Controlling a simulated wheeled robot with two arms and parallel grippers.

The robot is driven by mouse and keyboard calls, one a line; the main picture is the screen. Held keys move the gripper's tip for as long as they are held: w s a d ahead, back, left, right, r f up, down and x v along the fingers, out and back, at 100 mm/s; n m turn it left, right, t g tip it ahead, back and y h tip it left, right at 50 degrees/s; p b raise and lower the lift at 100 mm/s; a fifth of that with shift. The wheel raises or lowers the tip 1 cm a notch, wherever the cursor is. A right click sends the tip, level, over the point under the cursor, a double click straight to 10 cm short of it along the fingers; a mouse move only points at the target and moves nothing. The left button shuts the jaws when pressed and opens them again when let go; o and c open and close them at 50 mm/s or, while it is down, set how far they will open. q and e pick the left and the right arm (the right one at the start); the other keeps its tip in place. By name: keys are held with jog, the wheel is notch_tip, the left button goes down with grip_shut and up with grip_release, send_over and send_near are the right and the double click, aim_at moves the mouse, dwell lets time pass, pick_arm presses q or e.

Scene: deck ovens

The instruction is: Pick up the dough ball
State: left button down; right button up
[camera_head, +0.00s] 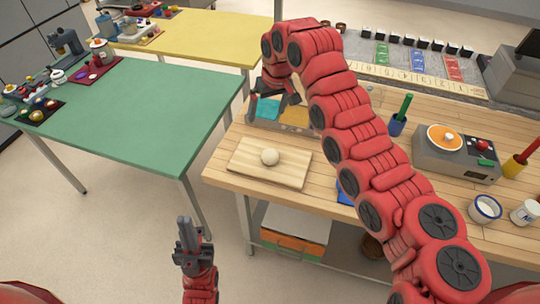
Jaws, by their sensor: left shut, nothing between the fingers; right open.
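The dough ball (270,157) is a small pale ball resting on a light wooden board (243,168) near the left edge of the wooden table. My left gripper (188,232) is shut and empty, low in front of the table and to the left, well apart from the dough ball. My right arm reaches across the table from the lower right. My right gripper (272,103) is open behind the board, over or near a divided tray, apart from the dough ball; its fingers are partly hard to make out.
The divided tray (297,116) with coloured compartments stands behind the board. A green table (140,120) is at left, with floor between.

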jog(key=s+d+g+h, duration=0.1)
jog(key=s+d, duration=0.1)
jog(key=s, duration=0.1)
jog(key=p, duration=0.2)
send_over(270, 152)
jog(key=f, duration=1)
jog(key=shift+s+d+f, duration=0.2)
jog(key=shift+s+f, duration=0.1)
jog(key=shift+f, duration=0.35)
jog(key=shift+f+p, duration=0.2)
jog(key=shift+p, duration=0.4)
jog(key=f+p, duration=0.2)
jog(key=f, duration=0.1)
jog(key=shift+w+a+f, duration=0.1)
jog(key=shift+w+f, duration=0.2)
jog(key=shift+f, duration=0.6)
